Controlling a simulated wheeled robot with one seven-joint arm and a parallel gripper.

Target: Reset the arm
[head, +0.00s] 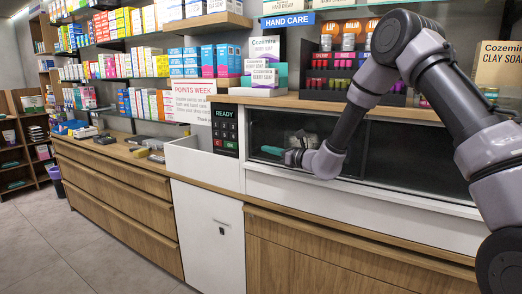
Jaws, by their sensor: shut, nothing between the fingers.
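My arm (358,95) comes in from the right edge, bends at a raised elbow and reaches down to the left. My gripper (292,157) is at its end, in front of the dark front of the white-framed unit (350,187). The gripper is small and dark here, and its fingers are hard to make out. It is shut, and I see nothing held in it. Whether it touches the unit I cannot tell.
A green object (272,150) shows just left of the gripper. A keypad panel (224,130) reading READY stands left of the unit. The wooden counter (115,150) holds small items. Boxed goods fill the shelves behind. The grey floor (60,245) at left is clear.

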